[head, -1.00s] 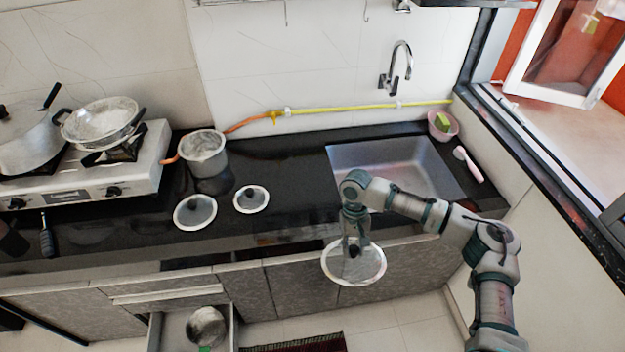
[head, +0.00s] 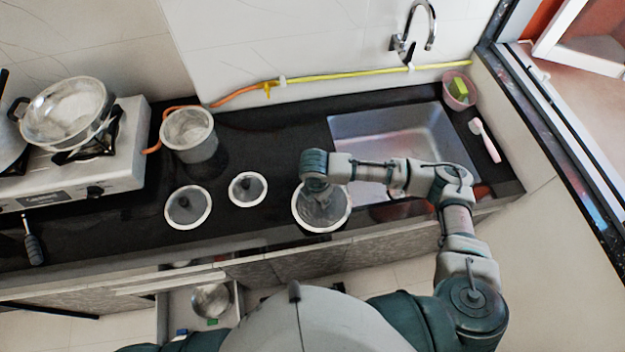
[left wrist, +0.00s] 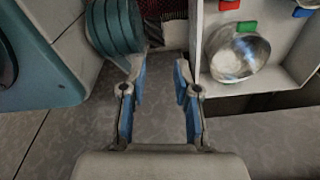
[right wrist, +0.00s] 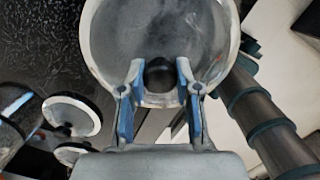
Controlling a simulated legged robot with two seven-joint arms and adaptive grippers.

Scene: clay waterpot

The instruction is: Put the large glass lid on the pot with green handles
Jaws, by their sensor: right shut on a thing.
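My right gripper (right wrist: 159,95) is shut on the dark knob of the large glass lid (right wrist: 150,25). In the head view this lid (head: 342,210) hangs under the right gripper at the counter's front edge, before the sink. A metal pot (head: 209,301) with a green handle part sits in the open drawer below the counter, partly cut off by my body. In the left wrist view the pot (left wrist: 242,58) lies at the upper right. My left gripper (left wrist: 160,85) is open and empty beside the drawer; the head view does not show it.
Two smaller glass lids (head: 187,207) (head: 248,189) lie on the black counter. A grey pot (head: 188,135) stands behind them. The stove (head: 120,165) holds a pan (head: 66,112). The sink (head: 430,130) is at the right. Red and blue pieces show near the drawer in the left wrist view.

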